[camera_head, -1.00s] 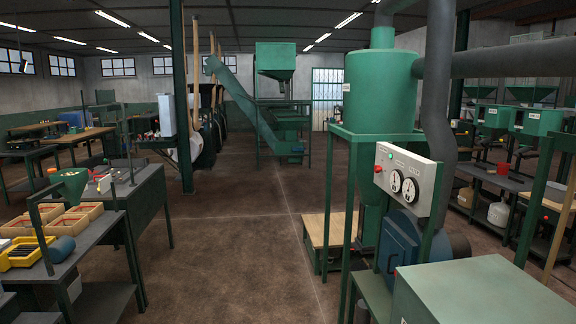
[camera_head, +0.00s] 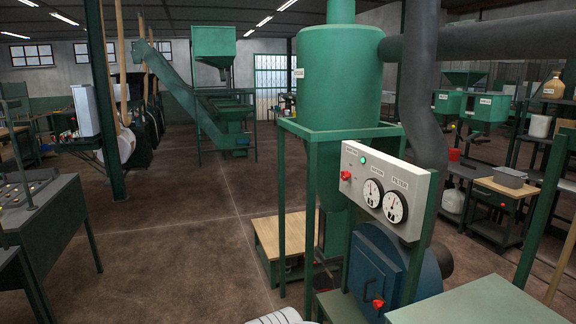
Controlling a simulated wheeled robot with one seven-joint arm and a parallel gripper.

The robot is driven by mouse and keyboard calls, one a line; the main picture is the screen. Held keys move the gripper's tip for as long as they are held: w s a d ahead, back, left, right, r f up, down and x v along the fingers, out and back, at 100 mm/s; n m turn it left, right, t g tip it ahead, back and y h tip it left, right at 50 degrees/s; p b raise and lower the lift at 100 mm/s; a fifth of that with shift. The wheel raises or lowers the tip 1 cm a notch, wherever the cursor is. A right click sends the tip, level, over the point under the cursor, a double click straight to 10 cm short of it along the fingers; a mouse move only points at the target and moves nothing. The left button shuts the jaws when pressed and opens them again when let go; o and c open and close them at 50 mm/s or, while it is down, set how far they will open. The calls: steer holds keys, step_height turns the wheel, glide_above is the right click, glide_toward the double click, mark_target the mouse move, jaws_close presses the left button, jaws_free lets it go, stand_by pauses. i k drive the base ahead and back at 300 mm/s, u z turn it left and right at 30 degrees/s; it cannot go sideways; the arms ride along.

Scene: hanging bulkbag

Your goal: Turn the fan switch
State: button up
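The fan control panel (camera_head: 408,183) is a pale grey box on green posts, right of centre in the head view. It carries a red switch knob (camera_head: 346,175) at its left, a green lamp or button (camera_head: 363,160) above, and two round white gauges (camera_head: 383,199). The blue fan housing (camera_head: 378,268) sits below the panel, with a small red knob (camera_head: 378,303) at its lower front. A white, ribbed rounded shape (camera_head: 275,316) shows at the bottom edge; I cannot tell whether it is part of my arm. My gripper is not in view.
A tall green cyclone (camera_head: 340,85) on a green frame stands behind the panel. A low wooden platform (camera_head: 262,246) is at its foot. A green cabinet top (camera_head: 480,302) fills the lower right. A grey workbench (camera_head: 45,205) is at left. The brown floor between is clear.

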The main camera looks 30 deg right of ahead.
mark_target(344, 175)
steer(key=u, duration=0.05)
steer(key=i, duration=1.9)
